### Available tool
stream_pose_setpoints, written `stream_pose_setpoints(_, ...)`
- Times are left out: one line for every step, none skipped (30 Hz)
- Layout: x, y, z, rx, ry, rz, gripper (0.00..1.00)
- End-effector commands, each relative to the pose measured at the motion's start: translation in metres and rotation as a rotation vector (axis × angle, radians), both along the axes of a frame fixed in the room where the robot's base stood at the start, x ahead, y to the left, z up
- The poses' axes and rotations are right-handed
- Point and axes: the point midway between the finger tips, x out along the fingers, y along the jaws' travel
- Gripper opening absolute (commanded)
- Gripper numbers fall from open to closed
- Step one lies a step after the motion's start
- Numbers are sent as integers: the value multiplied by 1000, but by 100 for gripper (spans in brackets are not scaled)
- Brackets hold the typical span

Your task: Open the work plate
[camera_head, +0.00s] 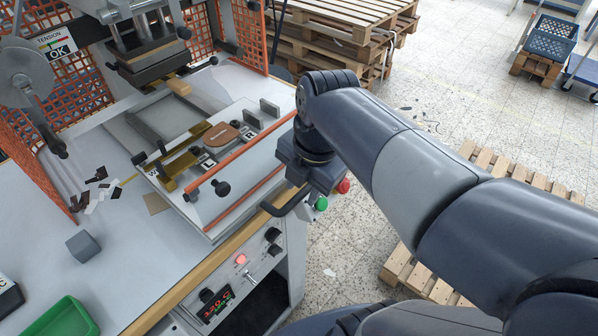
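The work plate (199,205) is a light metal plate on the stamping machine's bed, left of centre. It bears brass-coloured blocks (178,165), a brown leather-like piece (221,135), an orange bar (240,157) along its front side and black knobs (222,188). It lies below and in front of the raised press head (150,55). My gripper (285,206) is at the plate's right front corner, by the bench edge. A dark curved bar shows at its end; I cannot tell whether it is a finger or a handle. The fingertips are not clearly visible.
Orange mesh guards (65,95) flank the press. A green tray (62,318) and grey cube (83,246) lie at left.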

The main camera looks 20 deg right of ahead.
Motion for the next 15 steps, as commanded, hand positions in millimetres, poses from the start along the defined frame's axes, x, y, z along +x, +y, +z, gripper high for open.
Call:
stream_pose_setpoints(0,0,0,0,0,0,36)
stream_pose_setpoints(0,0,0,0,0,0,36)
stream_pose_setpoints(0,0,0,0,0,0,36)
stream_pose_setpoints(0,0,1,1,-1,0,36)
stream_pose_setpoints(0,0,2,0,-1,0,36)
stream_pose_setpoints(0,0,5,0,-2,0,36)
stream_pose_setpoints(0,-1,8,0,-4,0,36)
stream_pose_setpoints(-1,-1,11,0,-4,0,36)
stream_pose_setpoints(-1,-2,17,0,-5,-1,36)
stream_pose_setpoints(-2,-2,23,0,-5,-1,36)
stream_pose_setpoints(-3,-3,28,0,-6,-1,36)
stream_pose_setpoints(-4,-4,37,0,-6,-1,36)
stream_pose_setpoints(-5,-5,43,0,-6,-2,36)
stream_pose_setpoints(-6,-5,49,0,-7,-2,36)
stream_pose_setpoints(-8,-6,57,1,-6,-2,36)
